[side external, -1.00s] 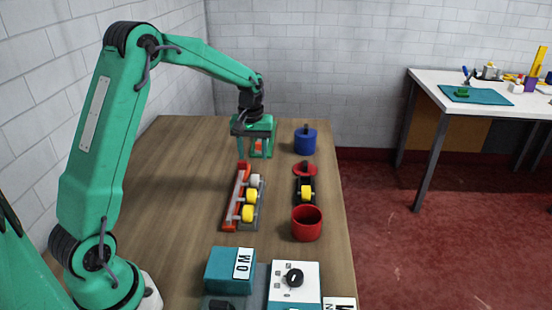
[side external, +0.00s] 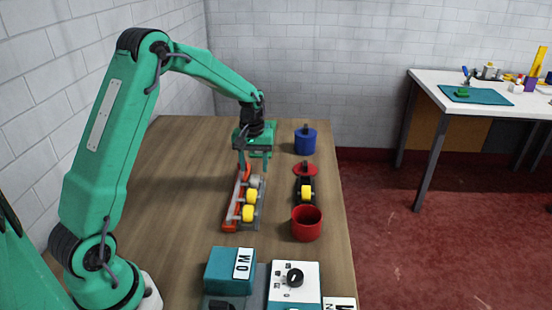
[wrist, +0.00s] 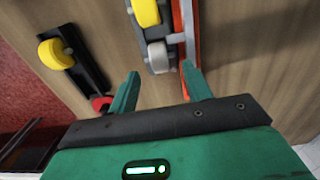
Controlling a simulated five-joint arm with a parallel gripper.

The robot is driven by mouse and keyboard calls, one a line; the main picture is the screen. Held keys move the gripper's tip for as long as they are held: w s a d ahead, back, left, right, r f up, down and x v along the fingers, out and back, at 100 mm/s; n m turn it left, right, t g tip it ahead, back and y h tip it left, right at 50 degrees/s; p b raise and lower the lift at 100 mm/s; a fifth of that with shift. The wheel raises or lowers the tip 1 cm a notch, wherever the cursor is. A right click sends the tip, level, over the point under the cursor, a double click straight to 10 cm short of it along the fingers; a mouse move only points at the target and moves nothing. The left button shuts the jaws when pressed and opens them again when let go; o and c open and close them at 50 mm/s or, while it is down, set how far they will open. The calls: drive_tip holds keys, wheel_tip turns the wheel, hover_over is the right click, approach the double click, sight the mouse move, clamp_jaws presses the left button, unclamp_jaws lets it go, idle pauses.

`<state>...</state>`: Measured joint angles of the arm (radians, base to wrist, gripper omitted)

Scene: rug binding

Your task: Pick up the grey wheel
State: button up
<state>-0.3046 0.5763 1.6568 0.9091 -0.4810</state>
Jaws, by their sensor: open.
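The grey wheel (side external: 256,181) sits at the far end of a rack with a red rail (side external: 231,222), in line with yellow wheels (side external: 251,196). My gripper (side external: 255,168) is open and points down just above and beyond the grey wheel. In the wrist view the grey wheel (wrist: 158,56) lies just ahead of the gap between the two green fingertips (wrist: 160,72). The fingers stand apart with nothing between them. I cannot tell the exact height of the fingertips above the wheel.
A black holder with a yellow wheel (side external: 306,191) and a red disc (side external: 305,169) stands right of the rack. A red cup (side external: 306,225) is nearer, a blue container (side external: 305,142) farther. Teal and white boxes (side external: 230,268) stand in front. The table's left side is clear.

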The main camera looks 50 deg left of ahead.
sight(255, 176)
drive_tip(key=shift+f, duration=1.7)
drive_tip(key=c, duration=1.1)
clamp_jaws()
drive_tip(key=shift+r, duration=0.8)
drive_tip(key=r, duration=0.1)
drive_tip(key=d+r, duration=0.1)
drive_tip(key=r, duration=0.1)
drive_tip(key=s+d+r, duration=0.2)
drive_tip(key=d+r, duration=0.4)
drive_tip(key=d, duration=0.4)
drive_tip(key=shift+s+d+r, duration=0.2)
drive_tip(key=shift+s, duration=0.15)
drive_tip(key=shift+d, duration=0.1)
